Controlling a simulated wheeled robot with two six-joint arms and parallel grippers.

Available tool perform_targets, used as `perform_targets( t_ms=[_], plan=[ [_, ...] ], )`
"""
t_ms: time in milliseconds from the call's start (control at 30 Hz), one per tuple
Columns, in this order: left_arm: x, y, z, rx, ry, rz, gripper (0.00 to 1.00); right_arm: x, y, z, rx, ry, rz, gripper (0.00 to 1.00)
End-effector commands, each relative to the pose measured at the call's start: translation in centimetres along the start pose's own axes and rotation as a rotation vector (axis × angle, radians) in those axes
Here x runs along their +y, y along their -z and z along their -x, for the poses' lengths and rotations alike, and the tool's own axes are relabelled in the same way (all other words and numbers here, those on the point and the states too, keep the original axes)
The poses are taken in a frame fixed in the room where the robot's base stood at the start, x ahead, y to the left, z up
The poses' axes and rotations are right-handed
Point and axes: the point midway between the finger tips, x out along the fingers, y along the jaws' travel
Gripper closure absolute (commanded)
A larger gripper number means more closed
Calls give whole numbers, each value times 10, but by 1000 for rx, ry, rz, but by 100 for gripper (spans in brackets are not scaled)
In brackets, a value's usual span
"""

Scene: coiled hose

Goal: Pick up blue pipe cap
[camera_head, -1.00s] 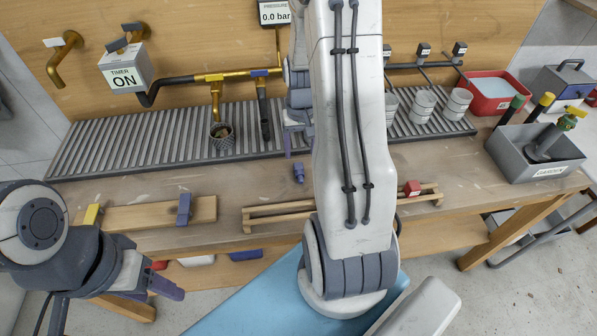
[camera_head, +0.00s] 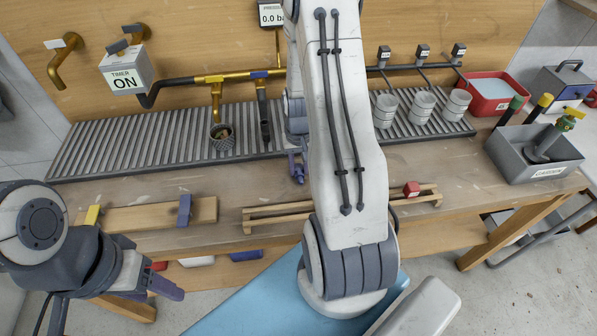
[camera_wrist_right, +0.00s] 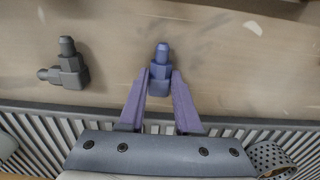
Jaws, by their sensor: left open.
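The blue pipe cap (camera_wrist_right: 161,58), a small hexagonal piece with a narrower end, rests on the wooden bench top in the right wrist view. My right gripper (camera_wrist_right: 161,78) has its two purple fingers on either side of the cap's wider end. I cannot tell whether the fingers press on it. In the head view the right gripper (camera_head: 298,170) is low at the bench by the rack's front edge, and the cap is mostly hidden there. My left gripper (camera_head: 168,289) is open and empty, in front of the bench at lower left.
A grey elbow fitting (camera_wrist_right: 68,68) lies left of the cap in the right wrist view. The slatted rack (camera_head: 110,140) runs behind, with a perforated cup (camera_head: 222,137) on it. A wooden rail (camera_head: 270,217) and a board (camera_head: 143,215) lie along the bench's front.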

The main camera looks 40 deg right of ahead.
Motion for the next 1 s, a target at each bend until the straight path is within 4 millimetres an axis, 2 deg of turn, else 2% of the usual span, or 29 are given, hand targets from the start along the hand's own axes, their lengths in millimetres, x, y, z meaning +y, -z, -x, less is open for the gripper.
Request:
perform_targets(
  t_ms=[367,567,667,1000],
  plan=[
    [0,0,0,0,0,0,42,0,0,3,2,0,0,100],
    [0,0,-2,0,0,0,42,0,1,21,5,0,0,100],
    [0,0,-3,0,0,0,42,0,2,40,8,0,0,100],
    [-1,0,-9,0,0,0,42,75,7,85,5,-1,-7,100]
  ],
)
